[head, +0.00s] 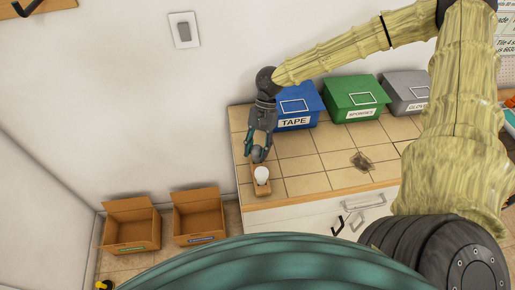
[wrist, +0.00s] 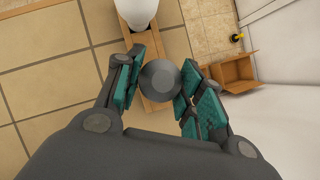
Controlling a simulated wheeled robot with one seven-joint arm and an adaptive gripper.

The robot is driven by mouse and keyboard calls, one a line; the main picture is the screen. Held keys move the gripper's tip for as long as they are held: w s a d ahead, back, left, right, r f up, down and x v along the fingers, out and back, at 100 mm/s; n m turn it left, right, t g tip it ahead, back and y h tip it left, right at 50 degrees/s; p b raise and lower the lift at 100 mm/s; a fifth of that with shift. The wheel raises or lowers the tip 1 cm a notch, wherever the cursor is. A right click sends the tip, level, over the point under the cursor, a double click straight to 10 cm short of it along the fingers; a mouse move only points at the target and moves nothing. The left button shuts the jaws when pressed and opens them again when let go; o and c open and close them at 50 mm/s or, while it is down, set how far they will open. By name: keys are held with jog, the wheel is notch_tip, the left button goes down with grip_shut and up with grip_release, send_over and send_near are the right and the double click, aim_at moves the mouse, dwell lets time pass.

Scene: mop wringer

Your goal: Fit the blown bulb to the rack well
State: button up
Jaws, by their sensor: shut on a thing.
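My gripper (head: 257,147) is at the left end of the tiled counter, pointing down and shut on a grey, round-topped bulb (head: 258,155). In the wrist view the grey bulb (wrist: 160,78) sits between the two teal-padded fingers. A narrow wooden rack (head: 262,189) lies below it at the counter's left edge; it also shows in the wrist view (wrist: 152,112). A white bulb (head: 262,175) stands upright on the rack's near part, close to the grey bulb. The grey bulb's lower end and the well under it are hidden, so I cannot tell whether it is seated.
Blue (head: 297,105), green (head: 354,98) and grey (head: 405,91) lidded bins stand along the counter's back. A dark, flat item (head: 361,161) lies mid-counter. Two open cardboard boxes (head: 131,222) (head: 198,214) stand on the floor to the left.

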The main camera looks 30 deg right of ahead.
jog(key=o, duration=1.1)
jog(key=v, duration=1.2)
jog(key=shift+d, duration=0.1)
